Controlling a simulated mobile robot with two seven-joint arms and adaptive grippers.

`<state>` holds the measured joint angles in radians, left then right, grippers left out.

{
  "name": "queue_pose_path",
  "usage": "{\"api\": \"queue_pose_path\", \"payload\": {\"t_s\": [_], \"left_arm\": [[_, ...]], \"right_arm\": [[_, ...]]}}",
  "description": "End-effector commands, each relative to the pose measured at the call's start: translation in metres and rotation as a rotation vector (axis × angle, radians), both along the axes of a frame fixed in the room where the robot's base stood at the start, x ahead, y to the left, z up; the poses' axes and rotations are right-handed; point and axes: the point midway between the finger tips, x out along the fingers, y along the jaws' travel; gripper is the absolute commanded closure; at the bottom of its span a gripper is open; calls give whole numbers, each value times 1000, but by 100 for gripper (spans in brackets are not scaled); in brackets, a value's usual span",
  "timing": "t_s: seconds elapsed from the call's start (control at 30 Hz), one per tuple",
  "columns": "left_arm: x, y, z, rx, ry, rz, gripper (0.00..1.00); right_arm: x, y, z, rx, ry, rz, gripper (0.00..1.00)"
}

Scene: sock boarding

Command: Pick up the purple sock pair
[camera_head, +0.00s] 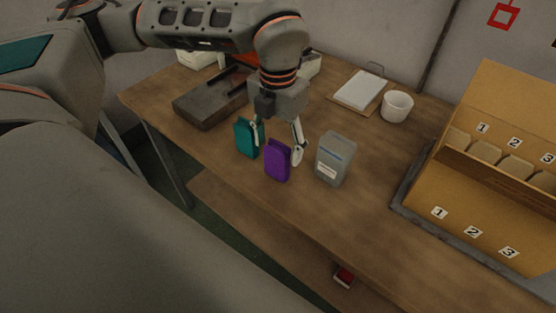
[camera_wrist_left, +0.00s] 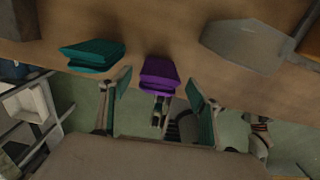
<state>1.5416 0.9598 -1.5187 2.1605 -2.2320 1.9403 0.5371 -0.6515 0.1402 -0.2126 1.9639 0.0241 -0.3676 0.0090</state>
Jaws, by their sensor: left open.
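The purple sock pair (camera_head: 278,160) stands upright on the wooden table, between a teal sock pair (camera_head: 247,139) on its left and a grey box on its right. My left gripper (camera_head: 277,143) is open just behind and above the purple pair. In the left wrist view the purple pair (camera_wrist_left: 159,76) shows between the two fingers of the gripper (camera_wrist_left: 158,97), apart from both. The teal pair (camera_wrist_left: 92,55) is outside the fingers, close to the left one.
The grey box (camera_head: 334,159) stands close to the right. A dark grey tray (camera_head: 205,101), a clipboard (camera_head: 360,90) and a white cup (camera_head: 397,106) are farther back. A cardboard box with numbered slots (camera_head: 490,200) fills the right. The table's front edge is close to the socks.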

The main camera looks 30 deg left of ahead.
Motion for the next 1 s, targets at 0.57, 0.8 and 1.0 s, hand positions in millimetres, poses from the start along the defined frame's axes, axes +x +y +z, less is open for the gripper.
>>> {"api": "queue_pose_path", "payload": {"t_s": [0.57,0.8,1.0], "left_arm": [[-4,1,-49,0,1,0,39],[-4,1,-49,0,1,0,81],[-4,1,-49,0,1,0,81]], "right_arm": [[1,0,0,-1,-1,0,60],[1,0,0,-1,-1,0,60],[1,0,0,-1,-1,0,60]]}}
